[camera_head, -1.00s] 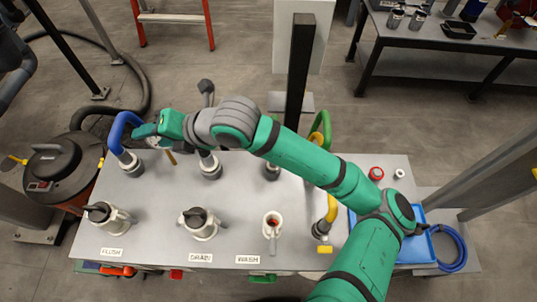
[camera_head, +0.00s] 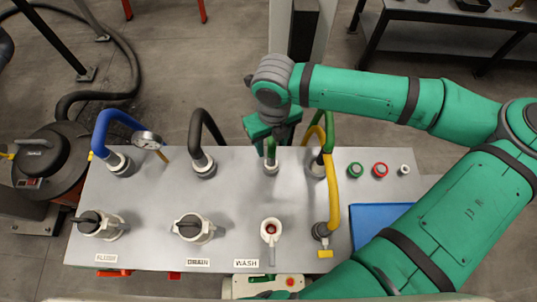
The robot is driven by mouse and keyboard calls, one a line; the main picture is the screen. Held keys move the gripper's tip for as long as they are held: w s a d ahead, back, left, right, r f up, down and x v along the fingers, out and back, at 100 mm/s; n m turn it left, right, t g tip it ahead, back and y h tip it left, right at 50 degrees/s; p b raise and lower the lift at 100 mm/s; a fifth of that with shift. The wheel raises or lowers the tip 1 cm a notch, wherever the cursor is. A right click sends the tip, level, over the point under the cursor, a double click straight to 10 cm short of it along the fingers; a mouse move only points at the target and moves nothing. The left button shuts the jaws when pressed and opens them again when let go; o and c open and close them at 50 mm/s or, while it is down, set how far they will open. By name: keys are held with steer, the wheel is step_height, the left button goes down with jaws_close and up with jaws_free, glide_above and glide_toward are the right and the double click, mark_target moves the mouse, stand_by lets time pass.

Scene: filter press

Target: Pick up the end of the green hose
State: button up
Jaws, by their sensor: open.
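The green hose (camera_head: 329,132) shows as a short arch beside the yellow hose (camera_head: 332,178) at the back right of the grey panel (camera_head: 140,240). My gripper (camera_head: 271,140) points down over the back of the panel, left of that arch, above a grey socket (camera_head: 271,168). A thin green piece (camera_head: 270,152) stands at this socket below the gripper. I cannot tell whether it is the hose end or a fingertip. My gripper is open. My wrist and gripper body hide the fingertips' contact and part of the area behind.
A blue hose (camera_head: 104,128) with a gauge (camera_head: 147,140) and a black hose (camera_head: 204,128) stand to the left. Valve handles (camera_head: 193,228) line the front. Green and red buttons (camera_head: 381,170) and a blue tray (camera_head: 370,222) lie right. A grey post (camera_head: 305,40) rises behind.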

mark_target(272, 155)
steer(key=shift+w+f, duration=0.2)
steer(key=shift+f, duration=4.2)
jaws_close()
